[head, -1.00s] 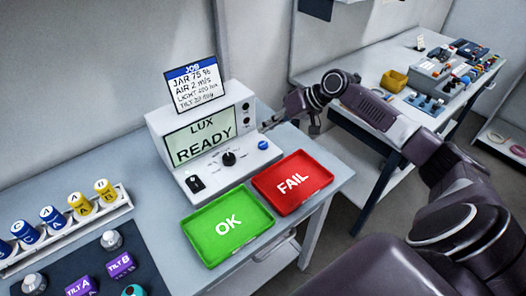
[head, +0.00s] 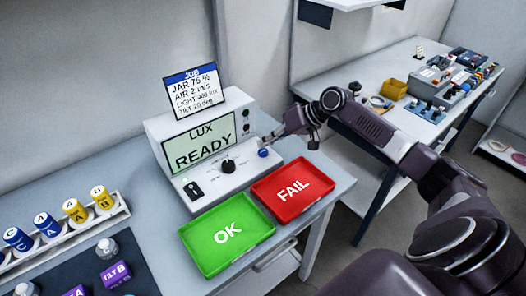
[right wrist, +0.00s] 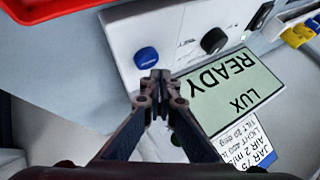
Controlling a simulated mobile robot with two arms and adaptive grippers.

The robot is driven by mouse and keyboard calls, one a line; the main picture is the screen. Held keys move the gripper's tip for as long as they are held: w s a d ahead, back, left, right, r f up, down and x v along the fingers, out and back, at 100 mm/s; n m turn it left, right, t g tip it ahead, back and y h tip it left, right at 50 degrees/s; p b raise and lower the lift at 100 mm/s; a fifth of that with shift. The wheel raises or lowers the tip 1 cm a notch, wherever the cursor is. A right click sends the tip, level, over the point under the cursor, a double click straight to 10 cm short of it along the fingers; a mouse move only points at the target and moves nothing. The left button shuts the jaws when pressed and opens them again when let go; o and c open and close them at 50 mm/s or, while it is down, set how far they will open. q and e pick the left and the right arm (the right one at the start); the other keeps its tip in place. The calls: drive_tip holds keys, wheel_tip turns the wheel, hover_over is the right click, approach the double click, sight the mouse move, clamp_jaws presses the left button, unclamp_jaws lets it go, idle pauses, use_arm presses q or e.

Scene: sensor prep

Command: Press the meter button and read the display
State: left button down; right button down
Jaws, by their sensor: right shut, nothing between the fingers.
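The meter (head: 240,170) is a white box with a sloped front on the bench. Its pale green display (head: 200,143) reads "LUX READY"; the same display shows upside down in the right wrist view (right wrist: 232,90). The blue button (head: 264,152) is on the lower right of the meter's front, and it shows in the right wrist view (right wrist: 147,57). My right gripper (head: 269,141) is shut and empty, close to the blue button. In the right wrist view its fingertips (right wrist: 156,76) appear just beside the button; I cannot tell whether they touch it. My left gripper is out of view.
A black dial (head: 228,166) and a black switch (head: 194,190) share the meter's front. A job card (head: 195,92) stands behind it. A green OK tray (head: 205,262) and a red FAIL tray (head: 285,212) lie in front. Several labelled jars stand at the left.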

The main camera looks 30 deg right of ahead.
sight(265, 151)
drive_tip(key=shift+f, duration=0.1)
idle(0.7)
drive_tip(key=shift+f, duration=0.3)
drive_tip(key=shift+f, duration=0.55)
idle(0.9)
drive_tip(key=shift+r+p, duration=0.8)
drive_tip(key=shift+r, duration=0.1)
drive_tip(key=shift+r, duration=0.1)
wheel_tip(265, 151, up, 5)
drive_tip(key=p, duration=0.4)
drive_tip(key=shift+p, duration=0.3)
